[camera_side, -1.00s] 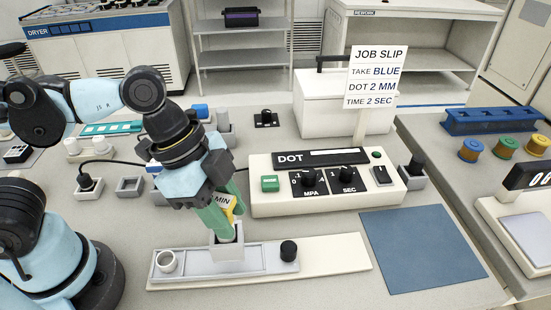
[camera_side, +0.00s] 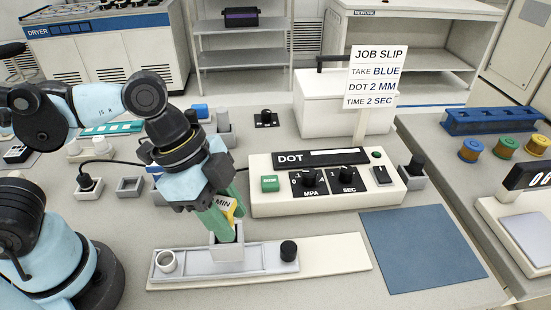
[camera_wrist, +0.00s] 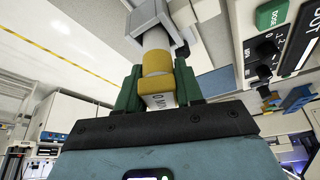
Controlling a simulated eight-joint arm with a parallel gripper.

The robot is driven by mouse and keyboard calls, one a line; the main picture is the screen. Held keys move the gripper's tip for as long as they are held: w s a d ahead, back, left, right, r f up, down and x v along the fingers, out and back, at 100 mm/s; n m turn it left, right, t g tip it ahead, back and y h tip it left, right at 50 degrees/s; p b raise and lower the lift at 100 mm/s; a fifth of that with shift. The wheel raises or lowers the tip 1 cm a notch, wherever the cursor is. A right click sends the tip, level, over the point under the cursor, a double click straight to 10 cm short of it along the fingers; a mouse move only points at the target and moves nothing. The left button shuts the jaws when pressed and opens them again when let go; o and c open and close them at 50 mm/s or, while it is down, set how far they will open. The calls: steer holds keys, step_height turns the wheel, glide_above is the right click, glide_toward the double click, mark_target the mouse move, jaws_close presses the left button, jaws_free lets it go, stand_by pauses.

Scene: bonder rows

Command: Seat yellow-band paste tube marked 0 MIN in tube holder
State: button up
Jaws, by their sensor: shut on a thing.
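The paste tube (camera_wrist: 156,62) has a yellow band and a label ending in "0 MIN", partly readable in both views. My gripper (camera_side: 225,228) has green fingers shut on it, one on each side, also seen in the wrist view (camera_wrist: 157,88). The tube is tilted a little in the side view. The grey square tube holder (camera_side: 228,254) stands on the pale tray, directly below the fingertips. In the wrist view the tube's pale lower end meets the holder's mouth (camera_wrist: 150,14). How deep it sits is hidden by the fingers and holder wall.
The tray (camera_side: 180,272) also carries a white ring cup (camera_side: 165,262) at left and a black knob (camera_side: 288,250) at right. The DOT dispenser box (camera_side: 325,190) stands close behind my gripper. A blue mat (camera_side: 420,250) lies clear at right.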

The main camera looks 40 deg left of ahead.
steer(key=shift+f, duration=0.8)
steer(key=o, duration=1.2)
steer(key=shift+c, duration=0.2)
steer(key=v, duration=1.2)
stand_by(0.3)
steer(key=w+a+f+n+t+y, duration=0.2)
steer(key=w+a+f+n, duration=0.2)
steer(key=a+n, duration=0.2)
steer(key=w+a+f+n+t+y, duration=0.2)
steer(key=w+a+f+n+t, duration=0.1)
steer(key=a+n, duration=0.4)
steer(key=shift+w+f+n+t, duration=0.3)
steer(key=shift+w+f, duration=0.2)
steer(key=shift+w, duration=0.4)
